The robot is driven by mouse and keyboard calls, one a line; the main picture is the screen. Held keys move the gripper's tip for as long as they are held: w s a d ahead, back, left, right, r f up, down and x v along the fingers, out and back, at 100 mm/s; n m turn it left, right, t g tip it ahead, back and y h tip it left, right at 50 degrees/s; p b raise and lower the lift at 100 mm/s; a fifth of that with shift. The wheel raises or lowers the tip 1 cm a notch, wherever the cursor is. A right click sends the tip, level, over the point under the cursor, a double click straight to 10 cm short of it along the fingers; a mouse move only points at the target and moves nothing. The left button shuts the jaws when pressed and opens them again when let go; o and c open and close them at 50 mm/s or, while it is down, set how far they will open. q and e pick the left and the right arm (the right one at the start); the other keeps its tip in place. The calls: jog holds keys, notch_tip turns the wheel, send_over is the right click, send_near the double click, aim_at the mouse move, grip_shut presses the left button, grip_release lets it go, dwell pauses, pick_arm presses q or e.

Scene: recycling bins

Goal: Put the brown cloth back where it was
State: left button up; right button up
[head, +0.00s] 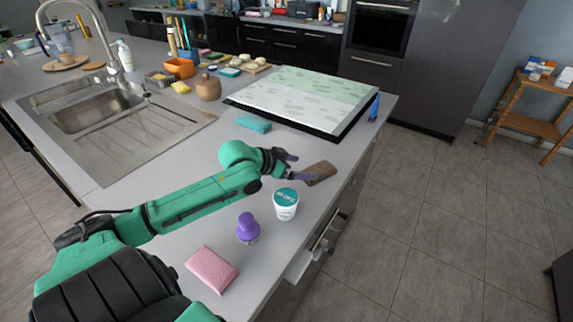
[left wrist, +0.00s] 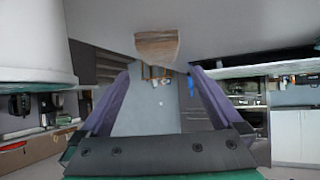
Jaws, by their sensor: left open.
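Whether a finger touches the cloth I cannot tell. My right gripper is not in view.
A white tub with a teal lid (head: 286,204), a purple-topped item (head: 247,228) and a pink cloth (head: 212,269) stand nearer me. A teal cloth (head: 253,124) and a large board (head: 300,100) lie farther back. A drawer (head: 300,264) is open below the counter edge.

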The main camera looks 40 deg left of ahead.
pick_arm(q)
jog(key=p+v, duration=0.1)
jog(key=v, duration=0.5)
dwell(0.4)
jog(key=shift+r, duration=0.15)
